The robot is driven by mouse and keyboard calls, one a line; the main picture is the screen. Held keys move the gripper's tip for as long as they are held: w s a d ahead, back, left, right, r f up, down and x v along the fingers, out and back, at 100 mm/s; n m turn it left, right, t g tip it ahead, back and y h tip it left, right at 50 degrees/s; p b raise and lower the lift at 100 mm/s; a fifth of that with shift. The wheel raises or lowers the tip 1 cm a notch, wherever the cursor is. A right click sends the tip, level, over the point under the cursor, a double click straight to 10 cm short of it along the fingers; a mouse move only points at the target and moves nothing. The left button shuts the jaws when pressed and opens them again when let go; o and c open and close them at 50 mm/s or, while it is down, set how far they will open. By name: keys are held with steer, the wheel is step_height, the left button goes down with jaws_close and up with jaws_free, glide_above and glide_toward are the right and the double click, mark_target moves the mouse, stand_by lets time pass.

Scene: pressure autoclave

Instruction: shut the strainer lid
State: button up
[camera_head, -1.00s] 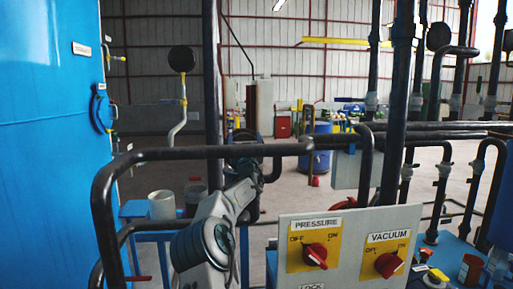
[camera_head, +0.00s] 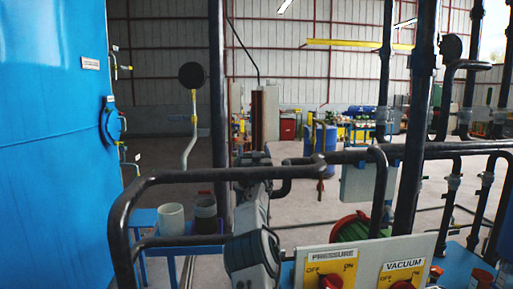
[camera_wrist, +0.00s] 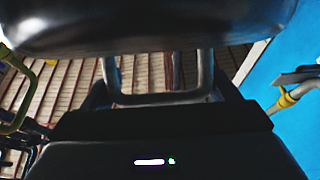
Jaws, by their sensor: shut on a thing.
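In the wrist view my gripper (camera_wrist: 160,97) is shut on a grey metal loop handle (camera_wrist: 206,70). The handle runs up to a dark, shiny, rounded body (camera_wrist: 150,28) across the top of the picture. This may be the strainer lid, but only its lower edge shows and I cannot tell how far open it stands. In the head view my arm rises at lower centre, and my gripper is not clear among dark pipes. I cannot make out the strainer or its lid there.
A dark pipe rail (camera_head: 200,174) crosses in front of my arm. A control panel (camera_head: 372,262) with red knobs stands at lower right, with a green and red round thing (camera_head: 350,228) behind it. A big blue tank (camera_head: 50,140) fills the left. A white container (camera_head: 171,218) stands behind the rail.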

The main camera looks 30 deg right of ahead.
steer(key=shift+w+f, duration=0.25)
steer(key=shift+f, duration=0.4)
steer(key=o, duration=1)
steer(key=shift+f, duration=0.1)
steer(key=shift+o, duration=0.5)
steer(key=shift+w+a, duration=0.1)
steer(key=shift+a, duration=0.05)
steer(key=shift+s+r, duration=0.2)
steer(key=shift+r, duration=0.15)
steer(key=shift+s+f+b, duration=0.15)
steer(key=shift+s+b, duration=0.25)
steer(key=b+v, duration=0.5)
steer(key=v, duration=0.8)
steer(key=shift+r+b, duration=0.2)
steer(key=shift+b, duration=0.1)
steer(key=shift+a, duration=0.15)
